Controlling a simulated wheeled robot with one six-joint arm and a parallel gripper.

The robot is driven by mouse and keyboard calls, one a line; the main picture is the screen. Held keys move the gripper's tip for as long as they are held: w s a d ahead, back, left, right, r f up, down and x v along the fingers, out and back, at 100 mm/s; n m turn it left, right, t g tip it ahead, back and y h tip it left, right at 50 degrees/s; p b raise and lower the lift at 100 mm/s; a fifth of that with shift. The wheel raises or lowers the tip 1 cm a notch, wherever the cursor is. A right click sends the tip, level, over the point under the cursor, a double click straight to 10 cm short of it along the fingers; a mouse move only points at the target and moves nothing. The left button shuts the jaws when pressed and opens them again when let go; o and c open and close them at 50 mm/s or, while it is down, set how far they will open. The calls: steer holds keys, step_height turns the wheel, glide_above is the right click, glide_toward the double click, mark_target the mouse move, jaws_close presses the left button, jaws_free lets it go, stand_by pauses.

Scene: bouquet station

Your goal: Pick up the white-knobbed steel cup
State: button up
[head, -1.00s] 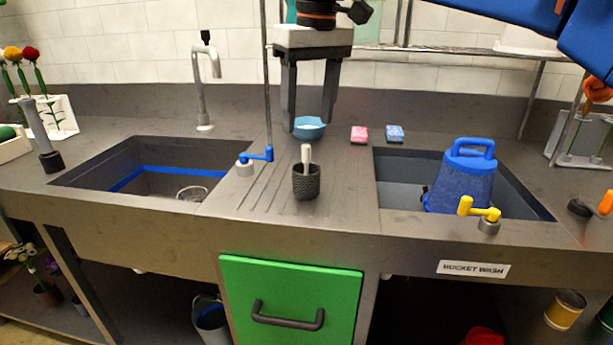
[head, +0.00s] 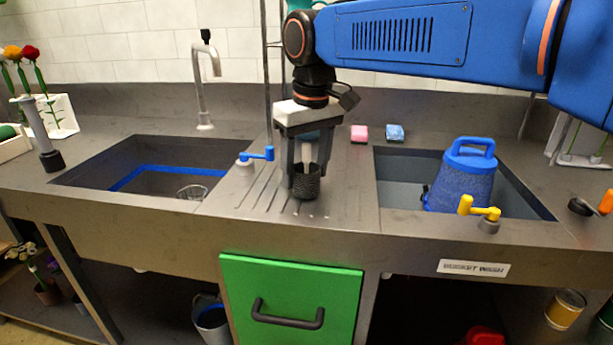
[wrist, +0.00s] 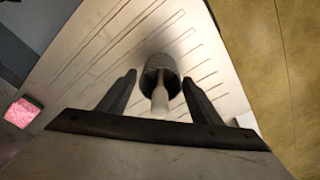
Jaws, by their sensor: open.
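The steel cup (head: 306,187) is a dark, textured cup with a white knob-like handle (head: 307,153) standing up out of it. It stands upright on the grooved drainboard between the two sinks. My gripper (head: 305,180) is open and points down over the cup, one finger on each side of it. In the wrist view the cup (wrist: 160,70) and its white stick (wrist: 160,100) show between and just beyond the two fingers (wrist: 160,82). I cannot tell whether a finger touches the cup.
A blue tap lever (head: 257,154) is left of the cup. A blue bucket (head: 462,180) stands in the right sink, with a yellow tap lever (head: 480,209) in front. Pink (head: 359,133) and blue (head: 394,133) sponges lie behind. The left sink (head: 150,165) holds a wire strainer.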

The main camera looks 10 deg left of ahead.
steer(key=shift+f, duration=0.55)
steer(key=c, duration=0.9)
steer(key=shift+c, duration=0.2)
steer(key=shift+a+r, duration=0.1)
steer(key=shift+r, duration=0.05)
